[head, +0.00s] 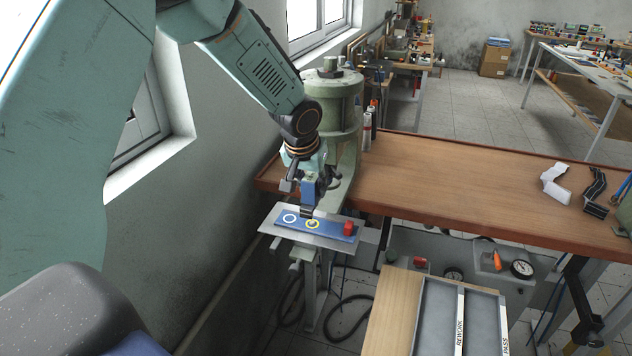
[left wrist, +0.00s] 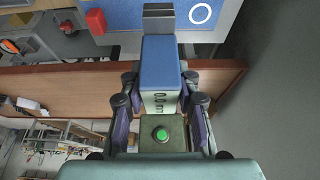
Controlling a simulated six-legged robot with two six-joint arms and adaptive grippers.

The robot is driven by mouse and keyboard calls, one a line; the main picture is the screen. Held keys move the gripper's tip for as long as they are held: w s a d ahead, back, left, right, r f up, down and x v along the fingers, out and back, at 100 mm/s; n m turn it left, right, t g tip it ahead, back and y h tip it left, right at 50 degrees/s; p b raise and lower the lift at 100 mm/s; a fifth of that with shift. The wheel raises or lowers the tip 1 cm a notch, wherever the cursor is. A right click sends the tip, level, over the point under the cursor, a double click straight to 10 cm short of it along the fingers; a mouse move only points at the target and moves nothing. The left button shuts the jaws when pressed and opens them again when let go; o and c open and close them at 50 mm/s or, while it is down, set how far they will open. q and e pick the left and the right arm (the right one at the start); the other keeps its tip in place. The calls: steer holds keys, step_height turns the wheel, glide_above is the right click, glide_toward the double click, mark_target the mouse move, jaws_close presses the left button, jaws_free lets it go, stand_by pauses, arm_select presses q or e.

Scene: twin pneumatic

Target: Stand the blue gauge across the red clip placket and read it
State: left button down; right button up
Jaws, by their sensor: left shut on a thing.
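My left gripper (head: 307,183) is shut on the blue gauge (head: 308,193), whose dark foot points down. In the left wrist view the gauge (left wrist: 160,62) sits between the fingers, its display reading 0.0 mm and its grey foot at the far end. Below it is a blue strip (head: 328,226) with a white ring and a yellow ring, and a red clip (head: 348,228) at its right end. The clip also shows in the left wrist view (left wrist: 96,21). The foot is over the strip near the yellow ring; I cannot tell whether it touches. My right gripper is out of view.
The strip lies on a grey plate (head: 275,222) in front of a green press (head: 336,95). A wooden bench (head: 450,185) extends right. A tray marked REWORK and PASS (head: 437,312) stands at lower right. A wall with windows borders the left.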

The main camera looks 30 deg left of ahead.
mark_target(311, 199)
arm_select(q)
steer(key=shift+a+f, duration=0.4)
steer(key=shift+f, duration=0.05)
steer(key=shift+s+a+f+b, duration=0.1)
steer(key=shift+f+b, duration=0.2)
steer(key=shift+b, duration=0.1)
steer(key=shift+f+b, duration=0.25)
steer(key=shift+b, duration=0.05)
steer(key=shift+d+f+b, duration=0.5)
steer(key=shift+d+b, duration=0.1)
steer(key=shift+d, duration=0.25)
steer(key=shift+f, duration=0.35)
steer(key=shift+a+f+b, duration=0.15)
steer(key=shift+f+b, duration=0.15)
steer(key=shift+b, duration=0.15)
steer(key=shift+a+f, duration=0.25)
steer(key=shift+a, duration=0.3)
steer(key=shift+d+r, duration=0.25)
steer(key=shift+d, duration=0.35)
steer(key=shift+a+f, duration=0.25)
steer(key=shift+a, duration=0.4)
steer(key=shift+d+r, duration=0.2)
steer(key=shift+d, duration=0.1)
steer(key=shift+a+f, duration=0.25)
steer(key=shift+a, duration=0.1)
steer(key=shift+d, duration=0.1)
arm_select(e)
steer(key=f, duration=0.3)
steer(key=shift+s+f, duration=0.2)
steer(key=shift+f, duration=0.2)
